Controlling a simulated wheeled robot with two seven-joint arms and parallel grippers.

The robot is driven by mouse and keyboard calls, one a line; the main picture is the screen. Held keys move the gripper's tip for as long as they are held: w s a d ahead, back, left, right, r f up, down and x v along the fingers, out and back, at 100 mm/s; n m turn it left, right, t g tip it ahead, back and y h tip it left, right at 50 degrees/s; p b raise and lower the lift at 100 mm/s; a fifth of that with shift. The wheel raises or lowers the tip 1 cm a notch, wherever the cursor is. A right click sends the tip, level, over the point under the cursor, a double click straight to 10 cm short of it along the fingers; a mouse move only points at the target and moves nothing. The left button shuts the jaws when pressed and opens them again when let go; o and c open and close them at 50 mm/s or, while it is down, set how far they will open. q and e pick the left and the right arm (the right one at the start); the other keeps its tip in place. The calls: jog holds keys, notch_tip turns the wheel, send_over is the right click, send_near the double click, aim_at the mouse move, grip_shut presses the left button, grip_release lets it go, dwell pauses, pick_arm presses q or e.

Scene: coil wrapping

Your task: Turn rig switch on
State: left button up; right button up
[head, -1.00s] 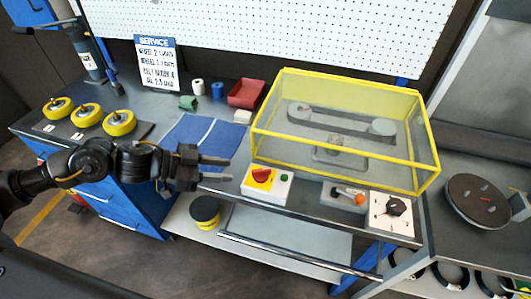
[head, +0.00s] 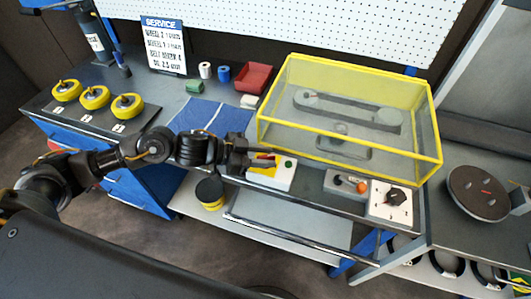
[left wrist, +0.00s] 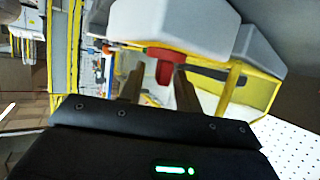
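The rig switch is a white box (head: 285,178) with a red knob on a yellow plate and a green button, at the bench's front edge. My left gripper (head: 264,160) reaches over it from the left and hides part of the knob. In the left wrist view the red knob (left wrist: 165,65) shows at the fingertips of my left gripper (left wrist: 160,84), lined up between its two parted fingers. I cannot tell whether they touch it. My right gripper is not in view.
A yellow-framed clear guard (head: 350,155) covers a belt and pulleys behind the switch. An orange-knobbed lever box (head: 346,184) and a white dial box (head: 390,204) stand to its right. A blue mat (head: 212,116) lies to the left. A round dark disc (head: 477,191) is at far right.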

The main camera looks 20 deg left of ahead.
pick_arm(q)
jog(key=shift+w+d+f, duration=0.2)
grip_shut()
